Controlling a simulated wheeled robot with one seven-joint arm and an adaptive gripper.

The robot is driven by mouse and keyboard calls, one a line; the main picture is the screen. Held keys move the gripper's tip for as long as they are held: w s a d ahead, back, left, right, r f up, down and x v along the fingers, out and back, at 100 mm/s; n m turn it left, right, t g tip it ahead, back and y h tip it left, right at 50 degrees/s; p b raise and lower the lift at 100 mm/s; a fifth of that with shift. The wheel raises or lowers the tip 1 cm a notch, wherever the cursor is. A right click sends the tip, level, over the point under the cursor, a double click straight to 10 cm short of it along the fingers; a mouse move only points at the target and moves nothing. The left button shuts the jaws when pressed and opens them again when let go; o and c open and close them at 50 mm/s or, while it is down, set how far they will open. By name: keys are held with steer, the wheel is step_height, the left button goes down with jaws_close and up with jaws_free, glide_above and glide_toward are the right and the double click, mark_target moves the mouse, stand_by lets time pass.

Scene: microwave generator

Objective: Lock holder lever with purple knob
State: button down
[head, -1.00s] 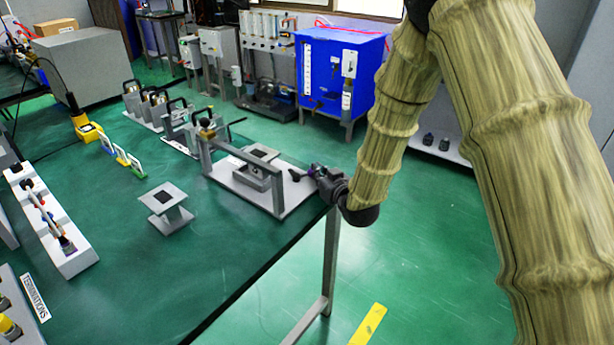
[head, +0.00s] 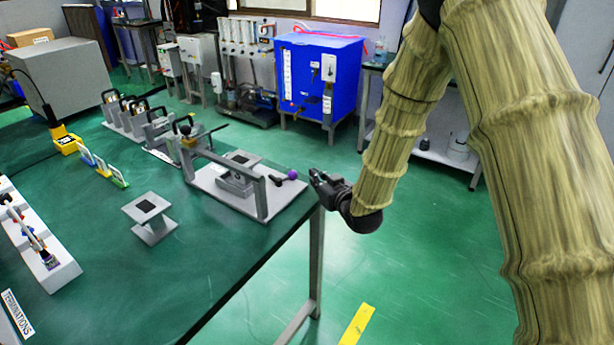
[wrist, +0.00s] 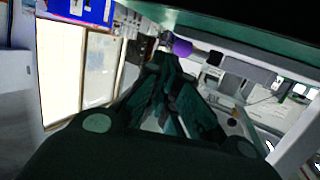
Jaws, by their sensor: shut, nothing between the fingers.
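The purple knob (head: 292,175) sits at the end of a short dark lever (head: 277,181) on the right side of the holder. The holder has a white base plate (head: 290,194) at the table's edge and a grey frame over a small block. My gripper (head: 315,176) is to the right of the knob, just past the table edge, with a small gap between them. In the wrist view the purple knob (wrist: 182,47) shows just beyond the fingertips of my gripper (wrist: 162,62). The fingers are shut and empty.
The green table (head: 190,265) carries a small grey stand (head: 150,215), a white rack at the left and several upright holders behind. The grey frame bar (head: 225,163) stands left of the lever. Open floor lies right of the table, with a blue cabinet (head: 318,78) behind.

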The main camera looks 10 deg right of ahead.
steer(key=s+d+r, duration=0.1)
steer(key=s+d, duration=0.3)
steer(key=s, duration=0.2)
steer(key=s+d+f+m+g+h+p, duration=0.1)
steer(key=s+d+f+g+p, duration=0.15)
steer(key=s+f, duration=0.7)
steer(key=s+d+f+m+g+h+p, duration=0.15)
steer(key=s+f+g, duration=0.25)
steer(key=s+f, duration=0.5)
steer(key=s+d+f+m+g+h+p, duration=0.1)
steer(key=s+d+f+g+h+p, duration=0.2)
steer(key=s+f, duration=0.6)
steer(key=s+f+m+g+p, duration=0.1)
steer(key=s+g, duration=0.4)
steer(key=s, duration=1.2)
steer(key=shift+s+d+p, duration=0.3)
steer(key=shift+d+p, duration=0.05)
steer(key=shift+d, duration=0.1)
